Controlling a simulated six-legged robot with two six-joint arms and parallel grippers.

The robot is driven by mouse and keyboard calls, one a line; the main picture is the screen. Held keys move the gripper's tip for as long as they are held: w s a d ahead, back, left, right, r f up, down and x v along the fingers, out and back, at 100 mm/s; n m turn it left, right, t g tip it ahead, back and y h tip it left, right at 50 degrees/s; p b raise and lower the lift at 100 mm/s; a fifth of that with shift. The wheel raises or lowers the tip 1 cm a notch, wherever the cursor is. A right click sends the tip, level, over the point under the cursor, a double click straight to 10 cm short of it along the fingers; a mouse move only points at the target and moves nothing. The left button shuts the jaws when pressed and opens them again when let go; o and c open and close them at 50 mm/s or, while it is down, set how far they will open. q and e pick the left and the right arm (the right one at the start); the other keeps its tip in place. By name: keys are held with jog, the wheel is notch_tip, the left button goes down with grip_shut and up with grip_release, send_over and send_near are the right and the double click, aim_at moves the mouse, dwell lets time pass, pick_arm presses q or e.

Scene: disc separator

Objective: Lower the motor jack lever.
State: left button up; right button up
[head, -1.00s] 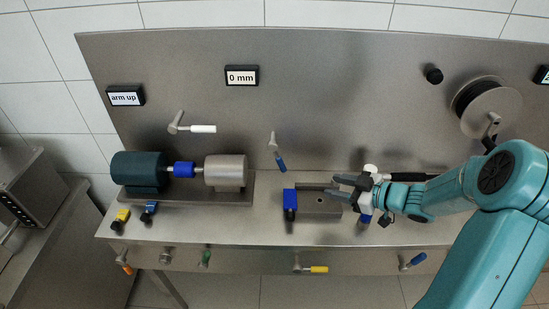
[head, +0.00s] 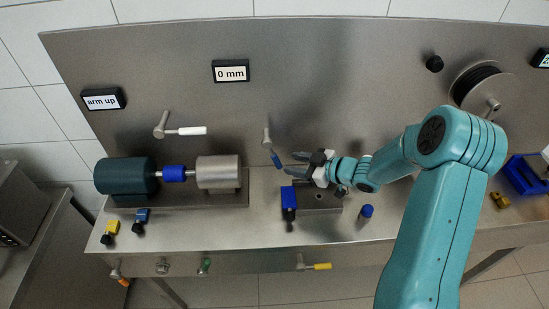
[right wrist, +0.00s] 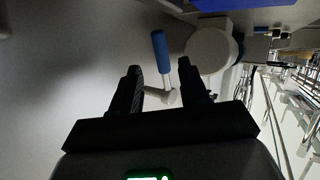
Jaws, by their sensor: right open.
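Several levers are in the head view, and no label marks which is the motor jack lever. A blue-handled lever (head: 276,158) hangs from the back panel, its handle slanting down to the right. My right gripper (head: 291,163) is open just right of this handle, its fingers pointing left. In the right wrist view the blue-handled lever (right wrist: 160,46) shows beyond and between the open fingertips (right wrist: 160,68); the gripper looks empty. A white-handled lever (head: 185,131) on the panel points right, above the motor (head: 125,176). My left gripper is out of view.
A grey block (head: 322,200) with a blue part (head: 289,196) lies below my right gripper. A silver cylinder (head: 219,172) is at its left. A yellow-handled lever (head: 319,266) is on the bench front. Signs read "arm up" (head: 102,101) and "0 mm" (head: 230,71).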

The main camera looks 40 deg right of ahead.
aim_at(279, 161)
jog(key=p+x, duration=0.1)
jog(key=x, duration=0.6)
jog(key=shift+a+r, duration=0.1)
jog(key=shift+a, duration=0.05)
jog(key=shift+w, duration=0.3)
jog(key=shift+s, duration=0.3)
jog(key=shift+w, duration=0.1)
grip_shut()
